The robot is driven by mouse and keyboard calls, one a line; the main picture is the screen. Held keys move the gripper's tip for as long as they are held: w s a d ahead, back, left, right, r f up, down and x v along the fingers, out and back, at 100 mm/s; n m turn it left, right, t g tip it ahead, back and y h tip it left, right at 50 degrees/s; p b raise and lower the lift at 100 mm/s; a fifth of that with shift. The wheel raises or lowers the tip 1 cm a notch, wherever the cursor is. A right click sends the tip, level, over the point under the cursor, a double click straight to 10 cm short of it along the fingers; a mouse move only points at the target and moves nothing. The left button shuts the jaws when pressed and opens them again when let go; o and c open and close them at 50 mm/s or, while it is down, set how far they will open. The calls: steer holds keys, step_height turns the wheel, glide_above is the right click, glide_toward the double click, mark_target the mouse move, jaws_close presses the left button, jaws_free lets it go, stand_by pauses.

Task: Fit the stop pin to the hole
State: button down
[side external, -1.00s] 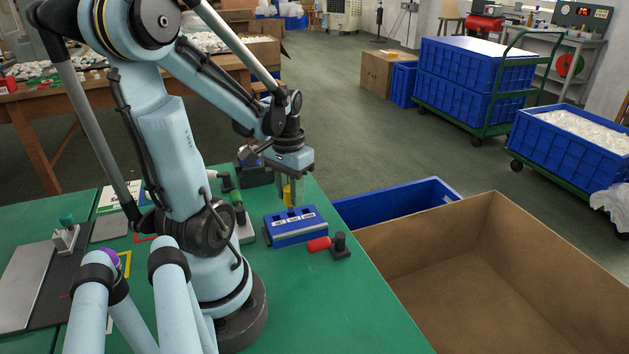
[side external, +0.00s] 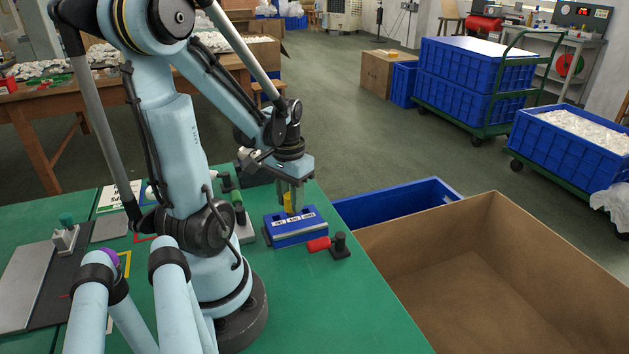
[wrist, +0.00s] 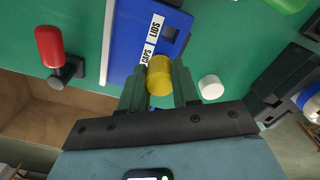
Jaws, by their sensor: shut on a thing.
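The stop pin appears to be the yellow cylinder (wrist: 160,74), which also shows small in the side view (side external: 290,201). My gripper (wrist: 159,88) is shut on it, one dark green finger on each side. In the side view my gripper (side external: 291,209) points down over the back part of a blue block (side external: 300,239) with white labels. In the wrist view the pin overlaps the end of this blue block (wrist: 121,48), beside the label reading CAPS. The pin's lower end and the hole under it are hidden, so I cannot tell whether they meet.
A red-handled clamp (side external: 319,244) stands just right of the block. A white round piece (wrist: 211,87) lies near my right finger in the wrist view. A green-handled clamp (side external: 238,205) stands left. A cardboard box (side external: 480,280) and blue bin (side external: 400,199) lie beyond the table edge.

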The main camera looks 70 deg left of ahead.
steer(key=shift+f, duration=0.4)
stand_by(0.3)
steer(key=c, duration=0.8)
jaws_free()
steer(key=shift+o, duration=0.2)
steer(key=shift+r, duration=0.1)
